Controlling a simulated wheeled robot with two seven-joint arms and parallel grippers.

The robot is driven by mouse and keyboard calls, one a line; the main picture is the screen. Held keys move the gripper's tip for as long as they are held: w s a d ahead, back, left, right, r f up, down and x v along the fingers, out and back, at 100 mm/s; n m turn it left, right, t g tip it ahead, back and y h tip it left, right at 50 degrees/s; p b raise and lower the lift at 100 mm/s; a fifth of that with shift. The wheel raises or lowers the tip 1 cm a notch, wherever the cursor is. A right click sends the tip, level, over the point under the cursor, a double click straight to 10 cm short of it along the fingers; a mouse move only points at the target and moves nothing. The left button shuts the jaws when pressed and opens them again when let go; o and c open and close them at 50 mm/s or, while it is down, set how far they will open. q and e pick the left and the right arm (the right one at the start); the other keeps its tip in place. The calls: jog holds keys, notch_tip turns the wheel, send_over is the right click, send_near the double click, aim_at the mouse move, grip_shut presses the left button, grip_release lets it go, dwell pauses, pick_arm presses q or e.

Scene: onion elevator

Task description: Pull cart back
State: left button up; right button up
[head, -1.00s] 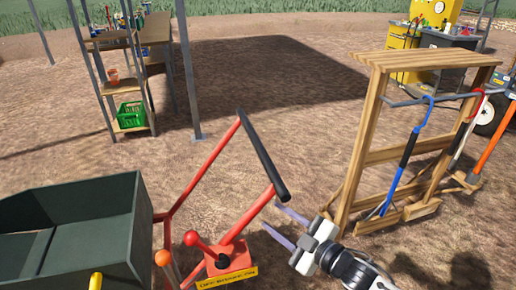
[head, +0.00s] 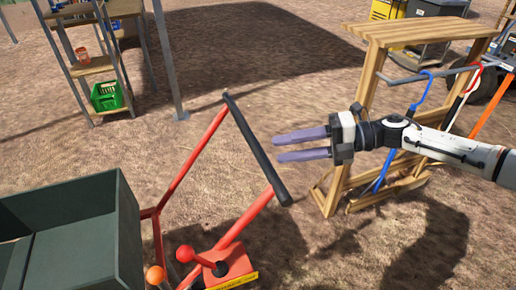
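The cart's dark green box (head: 85,235) stands at the lower left, cut off by the picture edge. Its red handle frame (head: 190,165) rises to the right and ends in a black grip bar (head: 257,150) that slants down to the right. A red base with a red-knobbed lever (head: 186,254) sits below the handle. My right gripper (head: 277,148) points left, its two purple fingers apart and empty. In the picture its fingertips are just right of the grip bar; no contact is clear. My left gripper is out of view.
A wooden rack (head: 420,34) with hanging tools stands behind my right arm. A shelf holding a green crate (head: 106,96) and a metal post (head: 168,65) stand at the back left. Bare dirt ground lies open around the handle.

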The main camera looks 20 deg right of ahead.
aim_at(259, 153)
jog(key=x, duration=0.7)
jog(key=shift+w+a+p, duration=0.1)
jog(key=shift+p, duration=0.3)
grip_shut()
